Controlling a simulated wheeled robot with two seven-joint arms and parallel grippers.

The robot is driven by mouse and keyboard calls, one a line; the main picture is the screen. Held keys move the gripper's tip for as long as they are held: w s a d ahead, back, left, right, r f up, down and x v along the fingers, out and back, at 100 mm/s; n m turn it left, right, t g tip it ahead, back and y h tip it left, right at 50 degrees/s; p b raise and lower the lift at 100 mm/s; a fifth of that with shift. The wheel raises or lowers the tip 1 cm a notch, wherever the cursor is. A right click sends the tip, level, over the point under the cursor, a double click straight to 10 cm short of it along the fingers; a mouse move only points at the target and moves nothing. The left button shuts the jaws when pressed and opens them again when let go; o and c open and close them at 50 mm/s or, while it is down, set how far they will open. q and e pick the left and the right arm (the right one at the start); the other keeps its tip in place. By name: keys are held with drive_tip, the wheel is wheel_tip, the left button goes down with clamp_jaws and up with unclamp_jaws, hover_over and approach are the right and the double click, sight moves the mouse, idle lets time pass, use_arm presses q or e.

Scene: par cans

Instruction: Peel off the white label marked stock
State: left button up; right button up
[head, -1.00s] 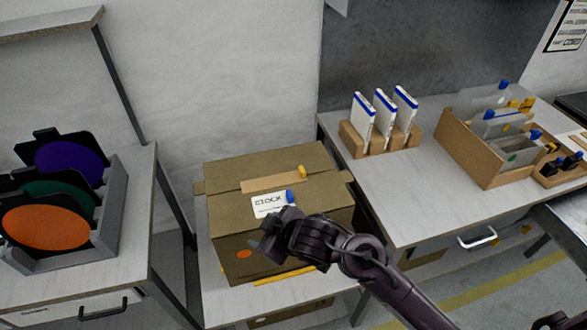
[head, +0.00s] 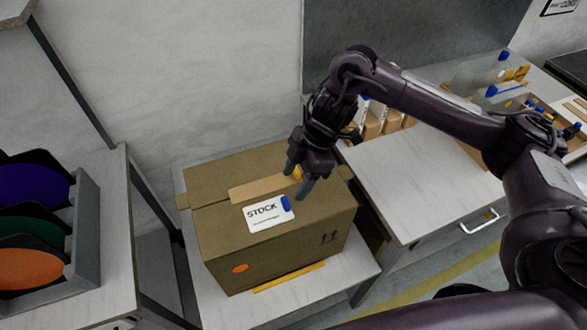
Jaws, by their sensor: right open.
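The white label (head: 265,216) marked STOCK lies flat on top of the closed cardboard box (head: 225,240), toward its front. A blue tab (head: 285,204) sits at the label's right end. My right gripper (head: 298,185) points down over the right part of the box top, just behind and right of the blue tab. Its jaws are open, with nothing seen held in them; whether a fingertip touches the box is unclear. My left gripper is out of view.
A tan tape strip (head: 258,188) with a yellow tab (head: 296,173) lies behind the label, close to my fingers. The box stands on a low pale table (head: 335,283). Coloured discs in a grey rack (head: 84,262) stand left. My right arm partly covers the right-hand bench (head: 400,185).

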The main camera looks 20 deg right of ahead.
sight(284, 202)
drive_tip(key=x, duration=0.6)
drive_tip(key=shift+s+a+p, duration=0.1)
drive_tip(key=shift+a+p, duration=0.05)
drive_tip(key=shift+p, duration=0.2)
drive_tip(key=shift+a+f, duration=0.15)
drive_tip(key=shift+f, duration=0.15)
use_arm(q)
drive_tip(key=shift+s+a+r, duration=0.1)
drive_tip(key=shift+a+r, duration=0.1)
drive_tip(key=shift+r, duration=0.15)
use_arm(e)
drive_tip(key=shift+f, duration=0.15)
